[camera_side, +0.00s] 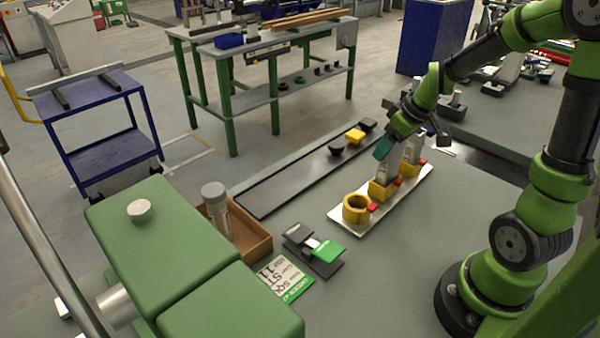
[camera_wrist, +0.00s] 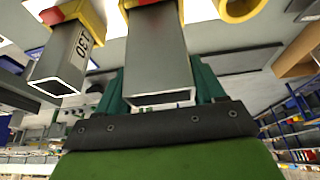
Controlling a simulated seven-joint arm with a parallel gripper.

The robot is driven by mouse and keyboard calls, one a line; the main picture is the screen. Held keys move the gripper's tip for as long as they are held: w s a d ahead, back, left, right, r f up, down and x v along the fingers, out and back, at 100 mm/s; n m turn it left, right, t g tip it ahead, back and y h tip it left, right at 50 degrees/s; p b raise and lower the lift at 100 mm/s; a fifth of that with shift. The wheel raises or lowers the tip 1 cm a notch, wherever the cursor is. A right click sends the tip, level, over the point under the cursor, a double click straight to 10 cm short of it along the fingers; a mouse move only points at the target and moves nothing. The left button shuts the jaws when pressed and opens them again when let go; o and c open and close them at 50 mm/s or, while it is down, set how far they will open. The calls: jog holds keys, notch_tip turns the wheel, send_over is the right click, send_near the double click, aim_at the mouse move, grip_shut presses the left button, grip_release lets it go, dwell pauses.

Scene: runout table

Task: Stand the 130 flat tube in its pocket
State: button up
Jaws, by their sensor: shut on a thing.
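My gripper (camera_side: 384,150) has teal fingers and is shut on a grey rectangular tube (camera_side: 384,171). In the wrist view this tube (camera_wrist: 157,55) lies between the fingers, its open end near the palm. Its far end meets the middle yellow pocket (camera_side: 381,190); I cannot tell how deep it sits. No marking shows on its visible face. A second grey tube (camera_side: 411,151) stands in the right-hand yellow pocket (camera_side: 409,169), beside my gripper. In the wrist view this neighbouring tube (camera_wrist: 62,60) bears the print "130".
A round yellow pocket (camera_side: 346,212), empty, is at the left end of the pale plate (camera_side: 345,228). Small red blocks sit beside the pockets. A dark rail (camera_side: 290,185) lies behind. A brown box (camera_side: 250,240) and a green machine housing (camera_side: 165,235) stand left.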

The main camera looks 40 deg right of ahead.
jog(key=shift+f, duration=1.5)
jog(key=o, duration=1.2)
jog(key=shift+o, duration=0.2)
jog(key=shift+r, duration=0.1)
jog(key=v, duration=1.6)
jog(key=shift+r, duration=0.4)
